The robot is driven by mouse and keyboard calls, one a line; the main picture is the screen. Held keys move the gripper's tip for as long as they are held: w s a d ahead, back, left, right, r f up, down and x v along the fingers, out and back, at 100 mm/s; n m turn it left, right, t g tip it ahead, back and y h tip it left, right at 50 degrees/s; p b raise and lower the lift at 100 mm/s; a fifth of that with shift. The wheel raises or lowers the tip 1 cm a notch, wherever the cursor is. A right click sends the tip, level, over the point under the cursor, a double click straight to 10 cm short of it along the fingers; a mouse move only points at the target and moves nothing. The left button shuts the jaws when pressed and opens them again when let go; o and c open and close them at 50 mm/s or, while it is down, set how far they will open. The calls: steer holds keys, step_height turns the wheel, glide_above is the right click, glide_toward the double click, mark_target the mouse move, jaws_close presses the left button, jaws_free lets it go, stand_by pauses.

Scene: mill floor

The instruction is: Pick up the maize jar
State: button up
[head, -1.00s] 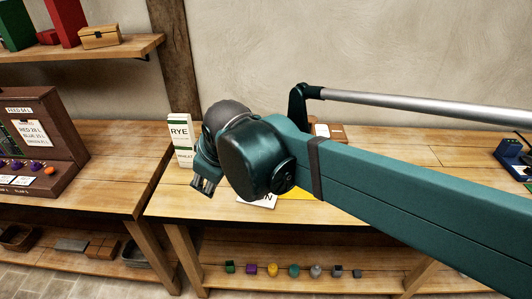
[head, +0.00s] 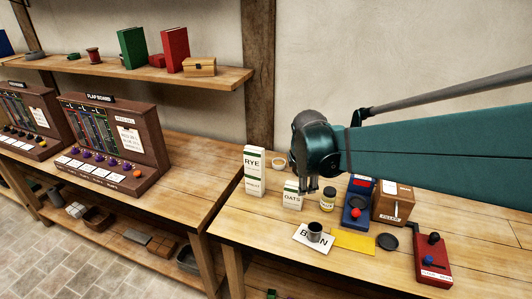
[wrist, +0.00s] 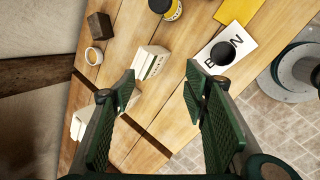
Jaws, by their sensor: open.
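The maize jar, a small jar with a dark lid and a yellow label (head: 328,200), stands upright on the right-hand bench, right of the oats box. I cannot read its label clearly. In the wrist view the jar (wrist: 173,11) is at the top edge, partly cut off, beyond my fingertips. My gripper (head: 308,189) is open and empty, above the bench and left of the jar in the head view. In the wrist view its two green fingers (wrist: 160,85) are spread, with the oats box beyond the gap between them.
The oats box (head: 292,194) and taller rye box (head: 254,170) stand left of the jar. A blue device (head: 356,208), a filler box (head: 393,199) and a red device (head: 432,262) stand to the right.

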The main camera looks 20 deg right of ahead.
steer(key=w+d+f+n+g+p, duration=0.1)
steer(key=d+n+p, duration=0.15)
steer(key=d, duration=0.25)
steer(key=w+d+f+n+p, duration=0.1)
steer(key=w+d+n+p, duration=0.1)
steer(key=d+n, duration=0.15)
steer(key=n+g+h+p, duration=0.1)
steer(key=n+p, duration=0.1)
glide_above(330, 190)
step_height(330, 190, down, 2)
steer(key=shift+n, duration=0.3)
step_height(330, 190, down, 7)
steer(key=shift+s+a+f, duration=0.1)
steer(key=shift+a, duration=0.05)
steer(key=shift+f, duration=0.8)
steer(key=shift+x, duration=1.3)
steer(key=shift+b+x, duration=0.4)
steer(key=shift+x, duration=2.2)
steer(key=shift+s+a, duration=0.1)
steer(key=shift+s, duration=0.1)
